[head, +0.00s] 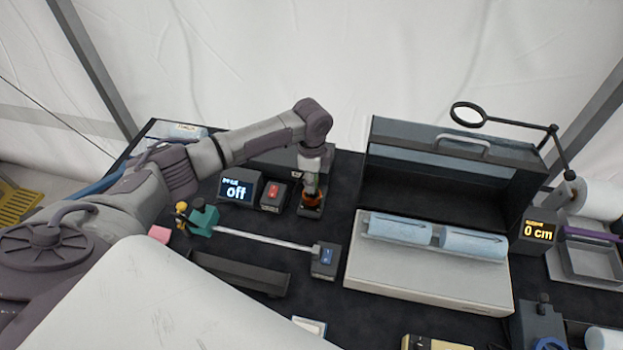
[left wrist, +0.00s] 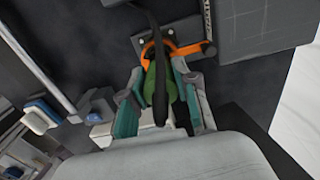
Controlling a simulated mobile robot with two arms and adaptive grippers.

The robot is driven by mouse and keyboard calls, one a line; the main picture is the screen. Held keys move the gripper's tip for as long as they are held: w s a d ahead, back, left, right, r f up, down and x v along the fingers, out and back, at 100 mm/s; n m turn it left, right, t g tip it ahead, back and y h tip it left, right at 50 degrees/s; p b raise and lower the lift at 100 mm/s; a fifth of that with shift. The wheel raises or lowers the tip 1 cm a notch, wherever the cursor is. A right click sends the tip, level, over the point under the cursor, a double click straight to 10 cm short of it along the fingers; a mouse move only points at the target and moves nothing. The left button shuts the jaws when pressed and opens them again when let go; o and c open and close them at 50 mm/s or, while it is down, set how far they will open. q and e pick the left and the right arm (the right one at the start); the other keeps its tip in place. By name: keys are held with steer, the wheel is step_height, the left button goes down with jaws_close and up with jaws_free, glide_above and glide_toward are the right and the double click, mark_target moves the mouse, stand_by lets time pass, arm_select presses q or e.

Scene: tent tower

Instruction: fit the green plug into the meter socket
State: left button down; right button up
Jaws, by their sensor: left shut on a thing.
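My left gripper (head: 313,183) points down over the meter socket, and its teal fingers (left wrist: 163,92) are shut on the green plug (left wrist: 150,88) in the left wrist view. A black cable runs up from the plug and hides part of it. The meter socket, with an orange collar and side lever (left wrist: 190,48), lies right at the plug's tip; it also shows in the head view as an orange ring on a dark base (head: 311,203). I cannot tell whether the plug is seated or just above. The meter display (head: 236,190) reads "off". My right gripper is not in view.
A red switch box (head: 273,193) stands just left of the socket.

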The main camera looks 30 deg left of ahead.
arm_select(q)
steer(key=shift+f+b, duration=0.7)
steer(key=shift+f, duration=0.6)
steer(key=c, duration=0.8)
jaws_free()
steer(key=shift+r, duration=0.1)
step_height(320, 180, up, 12)
steer(key=shift+f, duration=0.1)
